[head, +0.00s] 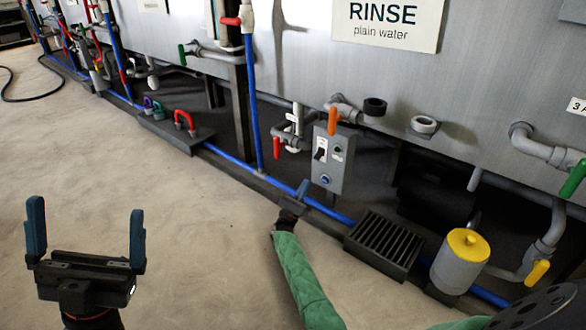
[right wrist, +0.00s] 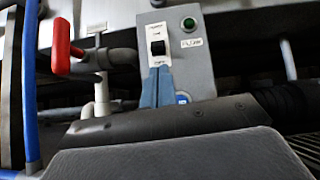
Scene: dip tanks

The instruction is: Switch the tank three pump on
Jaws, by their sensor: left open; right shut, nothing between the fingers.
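In the right wrist view the black switch (right wrist: 158,48) sits above my fingertips, beside a green lamp (right wrist: 190,23) with a small label. I cannot tell which way the switch is set. My right gripper (head: 302,188) is shut and empty; its blue fingers (right wrist: 157,72) point up at the box, just below the switch in that view. Whether they touch is unclear. My left gripper (head: 86,238) is open and empty, over the floor.
A red valve handle (right wrist: 64,46) on a grey pipe is left of the box. A black grate (head: 385,245) and a yellow-topped grey canister (head: 460,258) stand to the right. A blue pipe (head: 235,162) runs along the floor edge.

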